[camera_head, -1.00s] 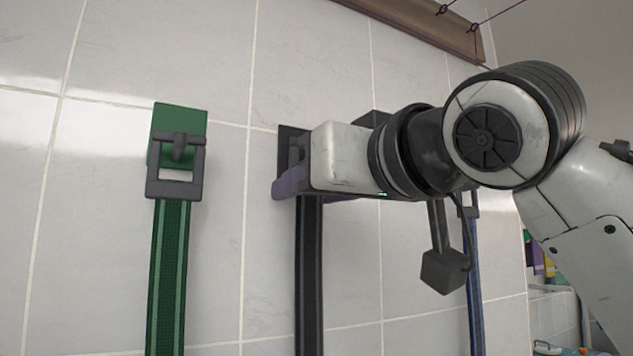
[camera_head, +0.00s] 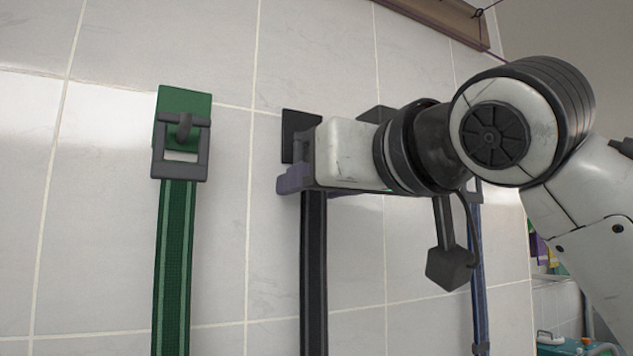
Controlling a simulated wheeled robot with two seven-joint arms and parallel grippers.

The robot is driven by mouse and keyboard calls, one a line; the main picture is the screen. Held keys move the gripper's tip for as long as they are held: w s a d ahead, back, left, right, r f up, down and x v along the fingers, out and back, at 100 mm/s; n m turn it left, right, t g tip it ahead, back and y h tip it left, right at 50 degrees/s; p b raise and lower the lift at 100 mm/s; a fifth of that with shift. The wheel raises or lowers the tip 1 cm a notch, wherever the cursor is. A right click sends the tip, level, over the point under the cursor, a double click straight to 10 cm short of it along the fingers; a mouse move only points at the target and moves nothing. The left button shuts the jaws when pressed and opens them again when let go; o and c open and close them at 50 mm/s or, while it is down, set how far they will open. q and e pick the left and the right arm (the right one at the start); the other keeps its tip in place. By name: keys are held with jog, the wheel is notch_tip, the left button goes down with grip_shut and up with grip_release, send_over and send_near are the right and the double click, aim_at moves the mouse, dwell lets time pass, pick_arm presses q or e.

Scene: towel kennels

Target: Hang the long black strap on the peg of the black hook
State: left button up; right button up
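The black hook's dark square plate (camera_head: 301,121) is on the tiled wall, partly covered by my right gripper; its peg is hidden. The long black strap (camera_head: 313,270) hangs straight down below my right gripper (camera_head: 292,180), and its lower end is out of frame. A bit of its dark buckle (camera_head: 303,143) shows just above the purplish finger, in front of the plate. The gripper seems shut on the strap's top, though the grip itself is mostly hidden. I cannot tell whether the buckle is around the peg. My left gripper is not in view.
A green strap (camera_head: 174,270) hangs by its buckle on a green hook (camera_head: 184,103) to the left. A blue strap (camera_head: 477,270) hangs at the right, partly behind my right arm. A brown board (camera_head: 435,22) is above. The wall between the green and black straps is clear.

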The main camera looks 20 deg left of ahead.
jog(key=o, duration=1.6)
jog(key=shift+c, duration=0.2)
jog(key=b+v, duration=0.3)
jog(key=v, duration=0.6)
jog(key=shift+s, duration=0.1)
